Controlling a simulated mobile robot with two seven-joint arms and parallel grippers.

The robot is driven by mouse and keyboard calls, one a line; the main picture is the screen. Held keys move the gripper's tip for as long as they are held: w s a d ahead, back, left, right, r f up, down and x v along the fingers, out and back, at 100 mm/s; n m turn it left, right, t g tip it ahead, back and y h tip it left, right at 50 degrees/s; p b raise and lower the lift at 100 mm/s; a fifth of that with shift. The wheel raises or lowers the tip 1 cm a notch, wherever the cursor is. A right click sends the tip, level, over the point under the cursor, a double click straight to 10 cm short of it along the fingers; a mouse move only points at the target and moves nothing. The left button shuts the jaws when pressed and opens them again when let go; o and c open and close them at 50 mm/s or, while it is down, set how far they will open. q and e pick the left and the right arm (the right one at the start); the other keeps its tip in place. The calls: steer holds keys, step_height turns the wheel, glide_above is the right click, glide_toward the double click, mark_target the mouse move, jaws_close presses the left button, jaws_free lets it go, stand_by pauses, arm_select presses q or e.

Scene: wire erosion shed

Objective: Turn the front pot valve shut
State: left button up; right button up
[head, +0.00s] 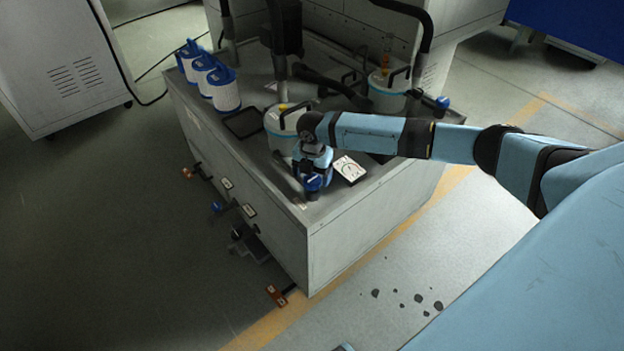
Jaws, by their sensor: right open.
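The front pot (278,122), a pale canister with a light blue band, stands on the grey cabinet top, partly hidden by my right arm. A blue knob (315,184) shows low in front of this pot, near the cabinet's front corner; it looks like the front pot valve. My right gripper (312,174) points down right over it and is open. Its fingertips are mostly hidden, so I cannot tell whether they touch the knob. The rear pot (387,94) has a similar blue knob (442,102) on a dark pipe. My left gripper is not in view.
A white dial gauge (349,169) lies close to the right of my gripper. Several white and blue filter cartridges (224,89) and a dark tray (244,123) are at the left. Small valves (216,208) stick out of the cabinet's left side. Dark spots (418,298) mark the open floor.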

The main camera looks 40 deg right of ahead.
steer(key=shift+f, duration=0.8)
